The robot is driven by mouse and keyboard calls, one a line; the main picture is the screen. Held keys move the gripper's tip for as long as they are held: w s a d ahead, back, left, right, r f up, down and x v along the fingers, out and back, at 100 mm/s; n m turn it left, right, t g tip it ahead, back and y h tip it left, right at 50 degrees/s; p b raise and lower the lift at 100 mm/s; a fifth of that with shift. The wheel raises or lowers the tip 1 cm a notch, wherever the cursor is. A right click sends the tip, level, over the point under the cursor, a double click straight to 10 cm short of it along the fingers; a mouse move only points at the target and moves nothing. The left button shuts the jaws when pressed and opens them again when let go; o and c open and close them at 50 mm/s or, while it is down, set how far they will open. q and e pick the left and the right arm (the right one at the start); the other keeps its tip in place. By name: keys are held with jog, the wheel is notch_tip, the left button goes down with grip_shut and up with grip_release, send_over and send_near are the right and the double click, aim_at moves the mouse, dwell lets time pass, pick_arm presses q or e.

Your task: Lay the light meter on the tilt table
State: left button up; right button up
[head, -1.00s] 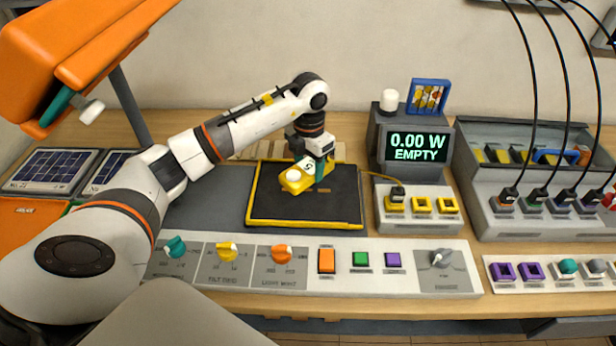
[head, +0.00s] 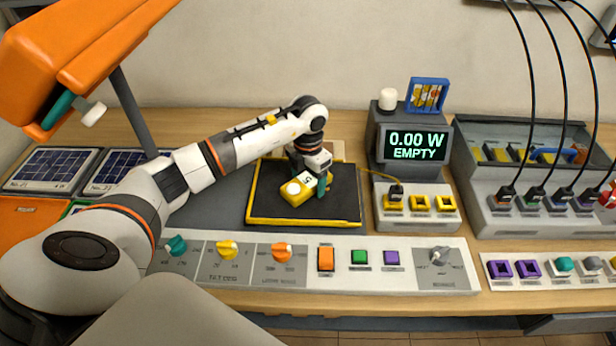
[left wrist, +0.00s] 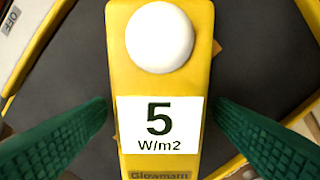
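The light meter (head: 297,191) is a yellow block with a white dome and a label reading 5 W/m2. It appears to rest on the tilt table (head: 342,211), a dark plate with a yellow rim, around its middle. In the left wrist view the meter (left wrist: 160,88) lies between green finger pads. My left gripper (head: 309,180) is over the meter, with one teal finger beside its right side. Narrow gaps show between both pads and the meter, so the gripper looks open around it. The meter's underside is hidden. My right gripper is out of view.
A control panel (head: 308,283) with knobs and buttons runs along the front. Solar panels (head: 50,168) lie at left under an orange hood (head: 90,45). A cabled grey box (head: 530,180) stands at right.

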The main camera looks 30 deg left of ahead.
aim_at(308, 180)
pick_arm(q)
jog(key=shift+r, duration=0.4)
notch_tip(308, 180, up, 12)
jog(key=b, duration=0.2)
jog(key=shift+f+b, duration=0.25)
jog(key=shift+b, duration=0.15)
dwell(0.6)
